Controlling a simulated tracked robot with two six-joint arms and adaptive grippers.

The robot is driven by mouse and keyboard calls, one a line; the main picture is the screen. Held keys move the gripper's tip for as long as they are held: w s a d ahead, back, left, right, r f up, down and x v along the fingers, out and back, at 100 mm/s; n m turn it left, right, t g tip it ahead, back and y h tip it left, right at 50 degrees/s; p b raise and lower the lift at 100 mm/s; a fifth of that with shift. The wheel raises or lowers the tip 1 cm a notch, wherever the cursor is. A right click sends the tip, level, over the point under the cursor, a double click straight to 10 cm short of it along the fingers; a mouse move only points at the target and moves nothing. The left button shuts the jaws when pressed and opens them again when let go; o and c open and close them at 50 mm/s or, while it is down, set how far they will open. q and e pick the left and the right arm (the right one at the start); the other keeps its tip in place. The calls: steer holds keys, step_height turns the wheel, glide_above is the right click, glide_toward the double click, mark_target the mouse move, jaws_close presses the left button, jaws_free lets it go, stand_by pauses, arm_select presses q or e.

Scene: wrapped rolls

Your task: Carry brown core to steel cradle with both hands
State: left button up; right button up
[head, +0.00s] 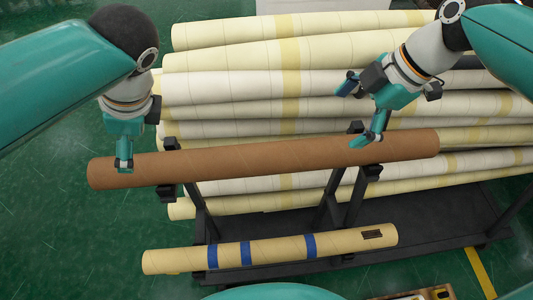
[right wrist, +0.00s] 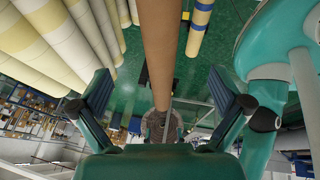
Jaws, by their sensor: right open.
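The brown core (head: 250,163) is a long tube lying nearly level, its right end slightly farther back. It lies across dark forked supports (head: 371,172) of a black stand; I cannot tell whether this is the steel cradle. My right gripper (head: 354,114) is open near the core's right part, with one finger overlapping the core's far edge in the head view. In the right wrist view the core (right wrist: 158,45) runs between the spread fingers (right wrist: 163,90). My left gripper (head: 124,158) is over the core's left end; its far finger is hidden, so its opening is unclear.
Several cream wrapped rolls (head: 235,80) are stacked behind the core. A shorter yellow roll with blue bands (head: 275,250) lies in front, lower down. The stand's black base (head: 440,228) extends right. Green floor (head: 60,240) is clear at left.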

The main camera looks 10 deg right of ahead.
mark_target(304, 154)
arm_select(q)
steer(key=x, duration=1.7)
steer(key=shift+w+d+f, duration=0.1)
steer(key=shift+d, duration=0.2)
arm_select(e)
steer(key=x, duration=1.7)
steer(key=shift+d+f, duration=0.1)
steer(key=shift+d, duration=0.2)
arm_select(q)
steer(key=shift+c, duration=0.3)
arm_select(e)
steer(key=shift+c, duration=0.3)
arm_select(q)
steer(key=c, duration=1.7)
arm_select(e)
steer(key=c, duration=1.7)
